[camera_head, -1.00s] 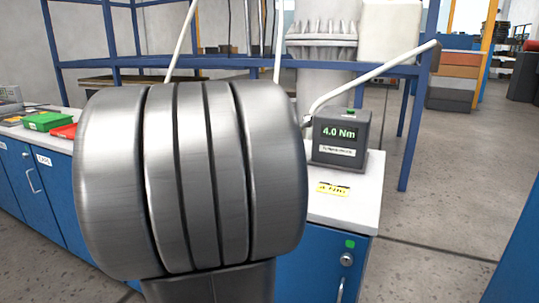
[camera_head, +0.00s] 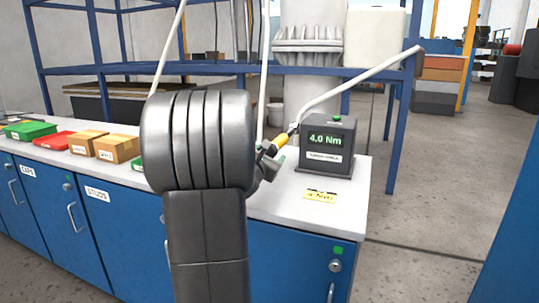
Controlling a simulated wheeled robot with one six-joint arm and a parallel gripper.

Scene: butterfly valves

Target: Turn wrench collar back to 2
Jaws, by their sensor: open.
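A dark torque tester box (camera_head: 327,147) stands on the bench top, and its green display reads 4.0 Nm. A yellow tool part (camera_head: 282,140), perhaps the wrench's handle or collar, sticks up at a slant just left of the tester. My gripper (camera_head: 267,163) shows only in part at the lower end of this yellow part, past my large grey arm link. The jaws are open; whether they surround the tool or are beside it, I cannot tell. The collar's markings are too small to read.
The white bench top (camera_head: 350,182) carries a yellow label (camera_head: 320,196), cardboard boxes (camera_head: 117,148), a red tray (camera_head: 54,140) and a green tray (camera_head: 30,130). A blue rack frame (camera_head: 200,70) stands behind. A white bent tube (camera_head: 365,75) passes above the tester. Open floor lies right.

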